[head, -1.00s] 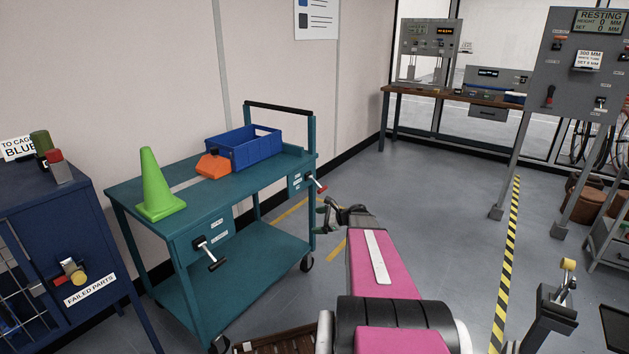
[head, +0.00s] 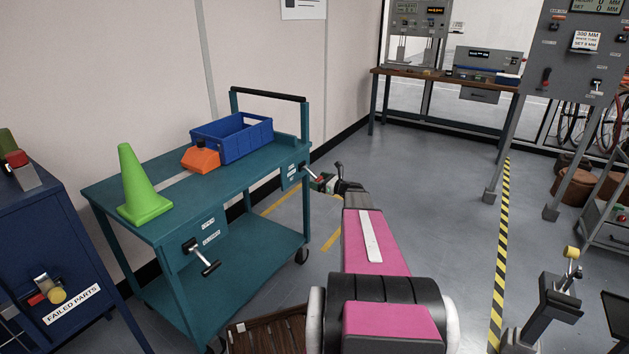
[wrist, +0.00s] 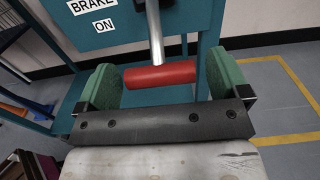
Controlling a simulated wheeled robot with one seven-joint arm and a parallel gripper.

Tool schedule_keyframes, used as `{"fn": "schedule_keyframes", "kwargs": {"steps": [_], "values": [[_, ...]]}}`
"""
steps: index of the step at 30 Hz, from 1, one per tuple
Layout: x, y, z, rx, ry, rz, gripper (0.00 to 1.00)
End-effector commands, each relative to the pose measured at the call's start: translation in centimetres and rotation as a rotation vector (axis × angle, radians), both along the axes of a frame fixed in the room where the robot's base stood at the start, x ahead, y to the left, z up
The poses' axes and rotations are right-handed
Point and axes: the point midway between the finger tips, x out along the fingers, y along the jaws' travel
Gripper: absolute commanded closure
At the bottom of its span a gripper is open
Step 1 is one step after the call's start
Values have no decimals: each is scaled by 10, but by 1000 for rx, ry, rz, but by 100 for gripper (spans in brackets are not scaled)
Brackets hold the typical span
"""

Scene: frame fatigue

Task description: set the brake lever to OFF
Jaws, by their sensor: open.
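The brake lever (wrist: 160,75) has a red grip on a metal rod below a plate (wrist: 93,14) reading BRAKE ON. In the wrist view the red grip lies crosswise between the two green fingers of my gripper (wrist: 162,85), which is open with a gap at each end of the grip. In the head view the lever (head: 313,174) sticks out from the right end of the teal cart (head: 160,232), with my gripper (head: 332,182) just beside it. Whether any finger touches the grip cannot be told.
On the cart stand a green cone (head: 143,190), an orange block (head: 201,158) and a blue bin (head: 245,138). Another lever with a black grip (head: 207,265) juts from the cart's front. A blue cabinet (head: 60,250) stands left.

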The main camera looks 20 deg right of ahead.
Motion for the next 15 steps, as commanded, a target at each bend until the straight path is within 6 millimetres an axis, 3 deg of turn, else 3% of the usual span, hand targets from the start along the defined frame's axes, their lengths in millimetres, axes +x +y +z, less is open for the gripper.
{"fn": "schedule_keyframes", "kwargs": {"steps": [6,15], "values": [[18,13,0,-1,0,1,6],[20,16,0,-1,0,0,6]]}}
